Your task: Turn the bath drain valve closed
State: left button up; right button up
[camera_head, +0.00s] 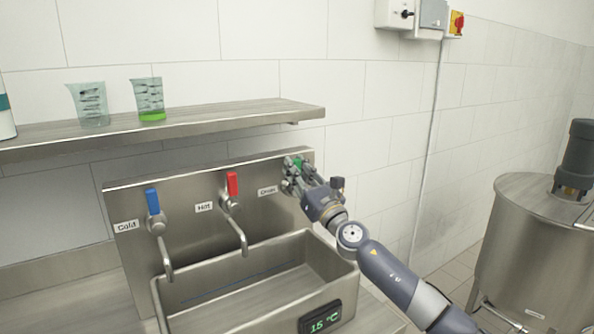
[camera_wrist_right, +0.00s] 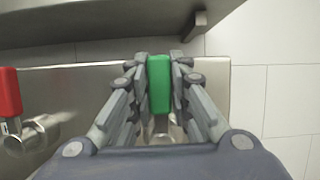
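The drain valve has a green handle (camera_wrist_right: 159,84), which stands upright in the right wrist view. In the head view the green handle (camera_head: 298,163) shows only in part at the panel's right end, beside the "Drain" label (camera_head: 267,191). My right gripper (camera_head: 296,172) is at this handle. In the right wrist view the fingers of my right gripper (camera_wrist_right: 160,75) lie on both sides of the handle, close against it; they look shut on it. The metal bath (camera_head: 250,292) stands below the panel. My left gripper is not in view.
The blue cold handle (camera_head: 152,201) and red hot handle (camera_head: 232,184) stand upright left of the drain valve. A shelf (camera_head: 220,118) above holds two beakers, one (camera_head: 149,98) with green liquid. A steel tank (camera_head: 530,245) stands at right.

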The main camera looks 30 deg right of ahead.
jog(key=o, duration=0.3)
jog(key=shift+o, duration=0.2)
jog(key=a+v, duration=0.1)
jog(key=v, duration=1)
jog(key=shift+s+d, duration=0.45)
jog(key=shift+d, duration=0.05)
jog(key=shift+f, duration=0.15)
